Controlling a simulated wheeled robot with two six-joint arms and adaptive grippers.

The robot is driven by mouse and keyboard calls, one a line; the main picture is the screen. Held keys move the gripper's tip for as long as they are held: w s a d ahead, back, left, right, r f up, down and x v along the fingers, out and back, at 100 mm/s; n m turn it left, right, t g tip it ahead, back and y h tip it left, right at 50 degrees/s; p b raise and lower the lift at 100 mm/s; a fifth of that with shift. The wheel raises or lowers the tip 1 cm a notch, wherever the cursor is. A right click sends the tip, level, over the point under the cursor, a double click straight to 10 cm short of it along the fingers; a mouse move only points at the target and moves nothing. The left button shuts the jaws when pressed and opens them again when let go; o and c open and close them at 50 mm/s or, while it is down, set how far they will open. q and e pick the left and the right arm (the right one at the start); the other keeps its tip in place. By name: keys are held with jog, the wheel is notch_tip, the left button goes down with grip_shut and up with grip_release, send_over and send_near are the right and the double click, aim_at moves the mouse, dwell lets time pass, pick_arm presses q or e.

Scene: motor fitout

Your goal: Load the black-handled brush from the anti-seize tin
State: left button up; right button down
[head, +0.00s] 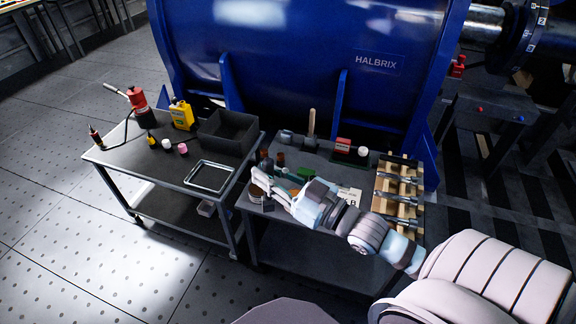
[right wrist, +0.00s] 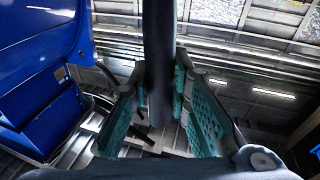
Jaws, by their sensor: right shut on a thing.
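My right gripper (head: 270,186) is at the left end of the right-hand bench. In the right wrist view its teal pads (right wrist: 162,100) are shut on a dark, straight handle, the black-handled brush (right wrist: 158,50). The brush's bristle end cannot be made out. A small round tin (head: 256,192), which may be the anti-seize tin, is beside the fingertips and partly hidden by the gripper. I cannot tell whether the brush touches it. My left gripper is not in view.
Brown bottles (head: 280,159) stand close behind the gripper. A wooden rack (head: 384,183) with metal tools is at the bench's right end. A metal tray (head: 209,177) and a black bin (head: 228,131) are on the left bench. The blue HALBRIX motor housing (head: 300,55) rises behind.

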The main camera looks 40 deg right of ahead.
pick_arm(q)
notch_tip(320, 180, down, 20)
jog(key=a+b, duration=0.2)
jog(key=b, duration=1.5)
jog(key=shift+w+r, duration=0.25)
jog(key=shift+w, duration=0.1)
pick_arm(e)
jog(key=w+d+f+m+t+h, duration=0.1)
jog(key=w+d+f+m+h, duration=0.1)
jog(key=w+d+f+h, duration=0.3)
jog(key=w+d+f+m+t+h, duration=0.2)
jog(key=w+d+f+h, duration=0.3)
jog(key=d+f, duration=0.6)
notch_tip(320, 180, down, 5)
jog(key=shift+w+d+f+m+t, duration=0.2)
jog(key=shift+d+m+t, duration=0.15)
jog(key=shift+m, duration=0.35)
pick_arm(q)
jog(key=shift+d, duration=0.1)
pick_arm(e)
jog(key=shift+s, duration=0.1)
pick_arm(q)
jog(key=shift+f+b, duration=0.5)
jog(key=shift+b, duration=0.2)
pick_arm(e)
jog(key=shift+f, duration=0.6)
